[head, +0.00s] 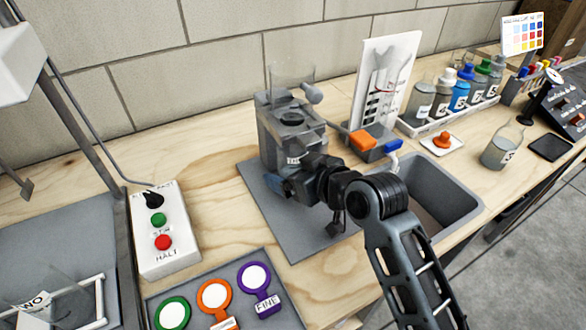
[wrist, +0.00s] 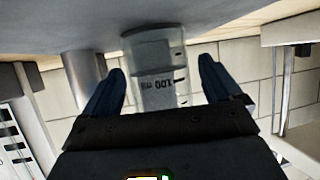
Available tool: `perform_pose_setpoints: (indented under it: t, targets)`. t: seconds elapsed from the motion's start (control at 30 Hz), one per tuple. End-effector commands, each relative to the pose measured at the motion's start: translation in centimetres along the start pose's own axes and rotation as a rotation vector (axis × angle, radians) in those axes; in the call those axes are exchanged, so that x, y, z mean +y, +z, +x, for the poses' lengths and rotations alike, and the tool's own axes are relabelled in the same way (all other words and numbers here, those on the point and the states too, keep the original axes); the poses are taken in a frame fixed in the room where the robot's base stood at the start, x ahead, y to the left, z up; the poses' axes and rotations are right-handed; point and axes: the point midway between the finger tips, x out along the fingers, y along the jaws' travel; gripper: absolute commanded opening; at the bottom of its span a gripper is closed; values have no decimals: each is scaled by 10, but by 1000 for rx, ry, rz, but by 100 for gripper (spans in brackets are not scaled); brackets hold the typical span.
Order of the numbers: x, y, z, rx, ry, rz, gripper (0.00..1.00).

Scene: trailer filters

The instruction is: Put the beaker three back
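My gripper (head: 283,187) is low in front of the grey machine (head: 290,125), above the grey mat. Small gaps show between the beaker and the fingers. No number is readable on this beaker, and I cannot make it out in the head view. Another clear labelled vessel (head: 499,148) stands on the bench at the right. A clear vessel (head: 291,72) shows at the top of the machine.
The sink (head: 462,200) lies right of the mat, partly behind my arm. A white rack (head: 428,126) of capped bottles stands at the back right. A control box (head: 160,215) and a tray of coloured rings (head: 160,290) are at the left front.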

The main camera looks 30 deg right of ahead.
Motion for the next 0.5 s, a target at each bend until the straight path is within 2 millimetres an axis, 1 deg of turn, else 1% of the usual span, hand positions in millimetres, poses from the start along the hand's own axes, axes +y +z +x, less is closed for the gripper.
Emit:
perform_pose_setpoints:
  t: [0.2,0.3,0.37,0.47,0.5]
  targets:
    - [0,0,0,0,0,0,93]
    - [0,-4,-2,1,0,0,93]
    - [0,-2,-8,0,1,0,93]
    - [1,-2,-22,0,2,1,93]
    - [1,-2,-30,0,2,1,93]
